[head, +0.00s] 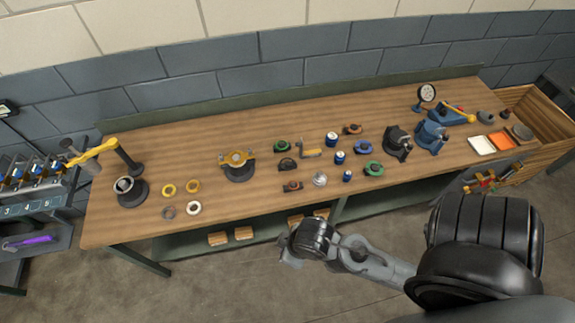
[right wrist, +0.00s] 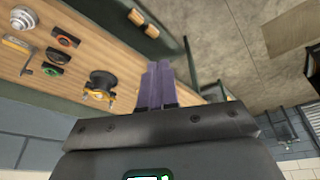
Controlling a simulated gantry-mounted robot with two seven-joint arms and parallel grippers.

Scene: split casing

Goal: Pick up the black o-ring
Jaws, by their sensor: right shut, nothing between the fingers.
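I cannot clearly identify a black o-ring. A thin dark grey ring (head: 168,212) lies flat at the left front of the bench, and a black part with an arched top (head: 287,164) sits near the middle. My right gripper (right wrist: 157,66) is shut and empty in the right wrist view, its two purple-grey fingers side by side. In that view it appears near the bench edge, with no ring at the fingertips. In the head view my right arm reaches in from the lower right in front of the bench, and its fingers cannot be made out. My left gripper is not in view.
Two yellow rings (head: 169,190) and a white ring (head: 194,208) lie near the grey one. A black-and-yellow housing (head: 238,165), several small coloured parts and blue cylinders (head: 331,139) crowd the middle. A black stand with a yellow arm (head: 131,190) is left.

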